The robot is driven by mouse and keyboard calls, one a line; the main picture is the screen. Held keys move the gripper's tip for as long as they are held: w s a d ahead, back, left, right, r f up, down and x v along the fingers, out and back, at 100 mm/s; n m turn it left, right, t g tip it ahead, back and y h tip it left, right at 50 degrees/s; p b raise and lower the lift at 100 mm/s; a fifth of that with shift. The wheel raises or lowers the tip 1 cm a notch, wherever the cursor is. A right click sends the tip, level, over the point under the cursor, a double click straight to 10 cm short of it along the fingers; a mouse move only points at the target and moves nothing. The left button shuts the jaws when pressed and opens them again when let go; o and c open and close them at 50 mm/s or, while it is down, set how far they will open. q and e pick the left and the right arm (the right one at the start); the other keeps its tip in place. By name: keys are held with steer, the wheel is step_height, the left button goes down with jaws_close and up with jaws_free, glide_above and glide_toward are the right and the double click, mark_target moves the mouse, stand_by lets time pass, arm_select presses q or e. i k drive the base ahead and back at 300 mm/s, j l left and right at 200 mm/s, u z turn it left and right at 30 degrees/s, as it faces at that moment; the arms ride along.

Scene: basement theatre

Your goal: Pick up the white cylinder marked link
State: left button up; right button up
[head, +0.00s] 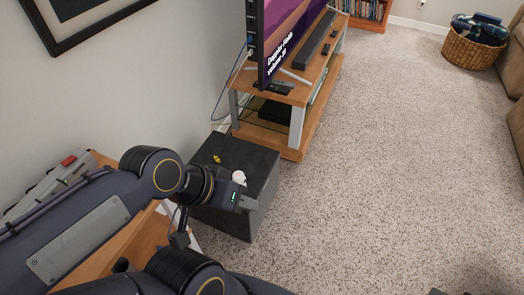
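A small white object (239,176), probably the white cylinder, shows at the top of the dark box-shaped stand (262,165). Its lower part is hidden behind my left gripper, and no marking on it can be read. My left gripper (247,203) is over the front part of the stand, right at the white object in the picture. I cannot tell whether its fingers touch the object or are around it. My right gripper is not clearly seen.
A small yellow object (216,159) lies on the stand's top. Behind stands a wooden TV bench (285,141) with a television (285,35), a soundbar (315,42) and remotes. A wicker basket (470,50) is at the far right. The carpet (400,170) is clear.

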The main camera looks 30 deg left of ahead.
mark_target(238, 177)
steer(key=i+u, duration=0.1)
steer(key=i, duration=0.4)
steer(key=i+l+u, duration=0.1)
steer(key=i, duration=0.4)
steer(key=i+l+u, duration=0.15)
steer(key=i, duration=0.35)
steer(key=i+l+u, duration=0.1)
steer(key=i, duration=0.4)
steer(key=l+u, duration=0.1)
steer(key=u, duration=3.7)
steer(key=l, duration=0.1)
